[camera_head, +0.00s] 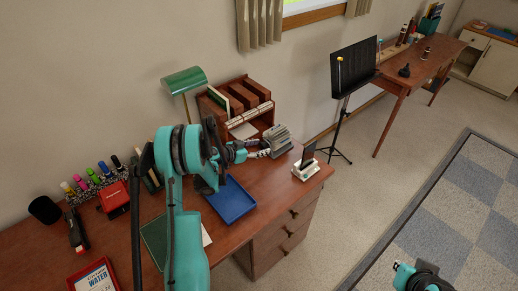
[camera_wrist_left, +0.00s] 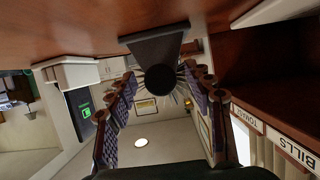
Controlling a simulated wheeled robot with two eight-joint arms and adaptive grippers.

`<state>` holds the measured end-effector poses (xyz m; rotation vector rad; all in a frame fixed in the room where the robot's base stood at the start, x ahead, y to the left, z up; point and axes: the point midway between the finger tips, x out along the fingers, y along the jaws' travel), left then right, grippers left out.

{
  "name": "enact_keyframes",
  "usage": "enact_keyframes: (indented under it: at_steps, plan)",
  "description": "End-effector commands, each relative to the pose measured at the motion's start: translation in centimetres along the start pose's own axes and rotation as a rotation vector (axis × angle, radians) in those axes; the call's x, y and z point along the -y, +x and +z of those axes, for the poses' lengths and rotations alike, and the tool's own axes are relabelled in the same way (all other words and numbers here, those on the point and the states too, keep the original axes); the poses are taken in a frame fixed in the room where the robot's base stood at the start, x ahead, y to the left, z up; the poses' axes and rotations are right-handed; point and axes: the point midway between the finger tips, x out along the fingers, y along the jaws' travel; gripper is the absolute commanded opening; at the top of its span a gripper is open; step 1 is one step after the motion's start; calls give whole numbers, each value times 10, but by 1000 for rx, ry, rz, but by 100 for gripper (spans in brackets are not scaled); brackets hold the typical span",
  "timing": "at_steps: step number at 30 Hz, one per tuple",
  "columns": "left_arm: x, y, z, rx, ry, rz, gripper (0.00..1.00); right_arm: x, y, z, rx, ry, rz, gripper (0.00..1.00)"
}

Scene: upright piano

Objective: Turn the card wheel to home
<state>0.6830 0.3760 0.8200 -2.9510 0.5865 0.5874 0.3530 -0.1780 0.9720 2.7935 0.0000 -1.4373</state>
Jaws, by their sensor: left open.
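The card wheel (camera_head: 280,137) is a grey fan of cards at the back of the desk, beside the letter organizer. In the left wrist view the card wheel (camera_wrist_left: 160,78) shows as dark radiating spokes by a black trapezoid base. My left gripper (camera_head: 257,149) reaches it from the left in the head view. In the wrist view my left gripper (camera_wrist_left: 165,95) is open, with one finger on each side of the wheel. I cannot tell whether the fingers touch it. A teal and dark part of my right arm shows at the lower right; its fingers are not visible.
A wooden letter organizer (camera_head: 240,100) stands close behind the gripper, its labels reading BILLS in the wrist view. A green lamp (camera_head: 184,80), a blue tray (camera_head: 230,203) and a white stand with a dark panel (camera_head: 305,171) are nearby. A music stand (camera_head: 352,70) stands beyond the desk.

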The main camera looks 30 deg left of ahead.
Motion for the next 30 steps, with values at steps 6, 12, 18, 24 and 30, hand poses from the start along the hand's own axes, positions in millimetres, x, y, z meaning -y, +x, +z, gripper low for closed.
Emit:
enact_keyframes:
  at_steps: [6, 12, 18, 24, 30]
  plan:
    - [0, 0, 0, 0, 0, 0, 50, 0, 0, 0, 0, 0, 0, 0]
    - [0, 0, 0, 0, 0, 0, 3, 0, 0, 0, 0, 0, 0, 0]
    - [0, 0, 0, 0, -5, 3, 3, 0, 0, 0, 0, 0, 0, 0]
    - [1, 0, 0, -1, -58, 24, 3, 0, 3, 2, 0, 0, 0, 0]
    - [2, 1, 1, 0, -175, 73, 3, 0, 9, 6, 0, 0, 0, 0]
